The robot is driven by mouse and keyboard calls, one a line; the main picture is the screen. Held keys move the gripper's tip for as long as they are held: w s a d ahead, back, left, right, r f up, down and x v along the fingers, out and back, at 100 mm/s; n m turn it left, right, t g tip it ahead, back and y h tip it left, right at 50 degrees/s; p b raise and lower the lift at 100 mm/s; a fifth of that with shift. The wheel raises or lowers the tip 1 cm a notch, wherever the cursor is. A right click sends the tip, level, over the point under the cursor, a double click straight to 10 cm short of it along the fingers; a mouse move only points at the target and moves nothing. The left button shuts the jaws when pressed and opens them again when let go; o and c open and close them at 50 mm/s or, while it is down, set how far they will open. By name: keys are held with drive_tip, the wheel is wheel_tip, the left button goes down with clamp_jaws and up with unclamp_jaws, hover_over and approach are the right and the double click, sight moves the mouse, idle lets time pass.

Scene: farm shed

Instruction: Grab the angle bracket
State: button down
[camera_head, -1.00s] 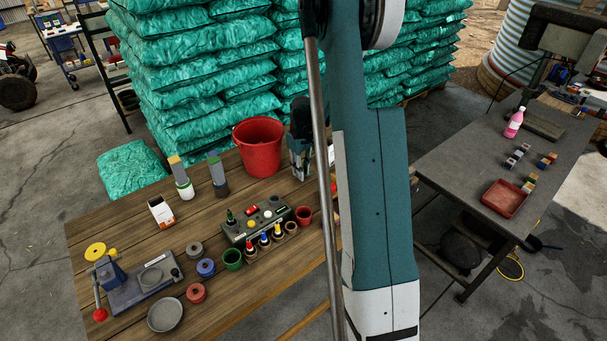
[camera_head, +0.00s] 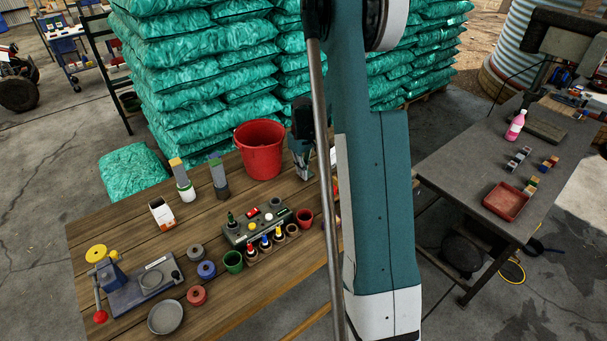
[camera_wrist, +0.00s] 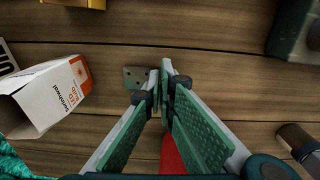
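The angle bracket (camera_wrist: 136,78) shows in the wrist view as a small grey-green metal plate with holes, lying on the wooden table at the fingertips. My gripper (camera_wrist: 161,73) reaches down to it, its two fingers slanting together so that the tips nearly meet. The bracket's visible flange sticks out to the left of the tips, and its other part is hidden at the fingers. The tips appear closed on it. In the camera_head view my gripper (camera_head: 303,177) points down right of the red bucket (camera_head: 259,150); the bracket cannot be made out there.
In the wrist view a white-and-orange box (camera_wrist: 46,97) lies left of the fingers. In the camera_head view the wooden table (camera_head: 120,216) holds a control box (camera_head: 262,228), cups, spools and a clamp-like tool (camera_head: 130,282). Green sacks (camera_head: 200,70) are stacked behind.

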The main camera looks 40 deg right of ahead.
drive_tip(key=shift+r, duration=4.65)
